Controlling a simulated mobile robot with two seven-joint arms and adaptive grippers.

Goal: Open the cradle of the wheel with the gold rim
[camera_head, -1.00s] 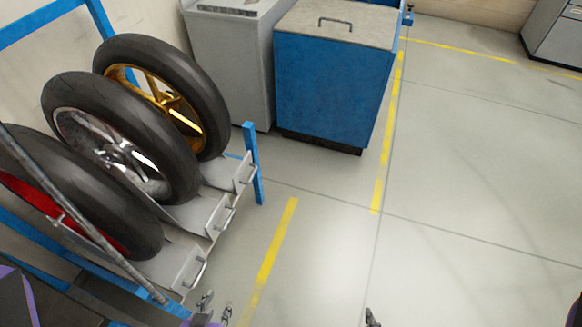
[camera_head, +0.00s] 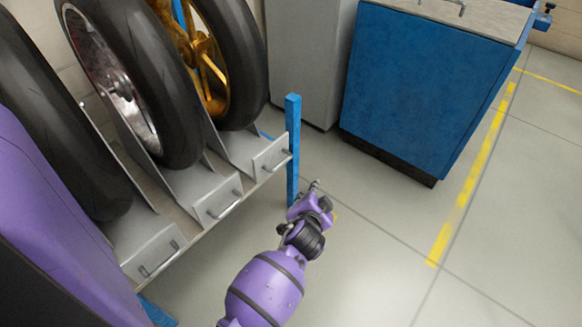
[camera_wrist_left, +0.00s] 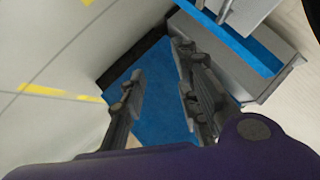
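The wheel with the gold rim (camera_head: 207,62) stands in the rack, the farthest right of three wheels in the head view. Its cradle (camera_head: 262,152) is a grey tray with a front plate and a bar handle (camera_head: 275,161). The plate lines up with the other cradles' plates. My left gripper (camera_head: 316,187) is right of and below this handle, near the blue post, apart from the handle. In the left wrist view my left gripper (camera_wrist_left: 159,65) has its fingers spread with nothing between them. My right gripper is out of view.
A silver-rimmed wheel (camera_head: 120,90) and a dark tyre (camera_head: 65,150) stand in neighbouring cradles with similar handles. A blue post (camera_head: 293,145) rises at the rack's right corner. A blue cabinet (camera_head: 425,90) and a grey cabinet (camera_head: 312,60) stand behind. The floor right is clear.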

